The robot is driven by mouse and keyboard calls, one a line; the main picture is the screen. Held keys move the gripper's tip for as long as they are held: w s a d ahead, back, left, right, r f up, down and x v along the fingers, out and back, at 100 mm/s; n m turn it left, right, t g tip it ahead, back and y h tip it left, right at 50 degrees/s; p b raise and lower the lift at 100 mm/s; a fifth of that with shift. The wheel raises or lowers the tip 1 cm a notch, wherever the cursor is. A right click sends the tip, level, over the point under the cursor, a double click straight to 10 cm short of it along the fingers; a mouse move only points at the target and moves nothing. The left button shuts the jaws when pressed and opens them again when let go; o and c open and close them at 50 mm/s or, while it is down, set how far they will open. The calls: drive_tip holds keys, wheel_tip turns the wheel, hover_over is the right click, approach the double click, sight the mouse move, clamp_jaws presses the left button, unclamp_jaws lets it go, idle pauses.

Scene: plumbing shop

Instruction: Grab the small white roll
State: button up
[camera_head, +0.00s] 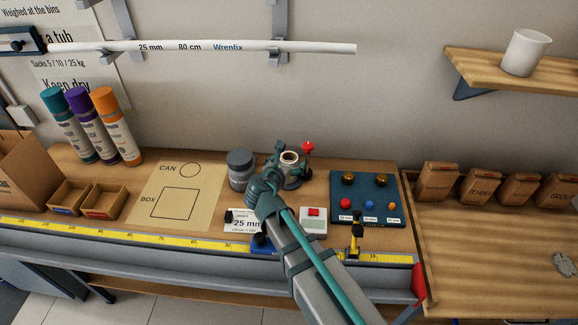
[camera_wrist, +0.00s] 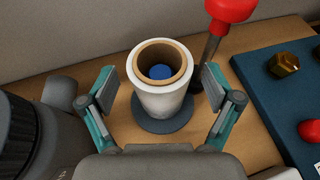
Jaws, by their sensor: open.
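The small white roll (camera_wrist: 160,101) stands upright in the wrist view, with a tan cardboard core and something blue visible down inside it. It stands on a round dark base (camera_wrist: 161,126). In the head view the roll's top (camera_head: 290,158) shows just beyond my gripper. My gripper (camera_wrist: 162,90) is open, with one finger on each side of the roll. A gap shows between the roll and each finger. In the head view my gripper (camera_head: 283,165) and wrist hide most of the roll.
A red-knobbed lever (camera_wrist: 230,10) rises close to the right finger. A dark grey jar (camera_head: 240,172) stands at the left. A blue board (camera_head: 363,215) with brass and coloured fittings lies at the right.

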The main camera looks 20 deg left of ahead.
drive_tip(key=shift+c, duration=0.2)
drive_tip(key=c, duration=1.3)
drive_tip(key=shift+r, duration=0.1)
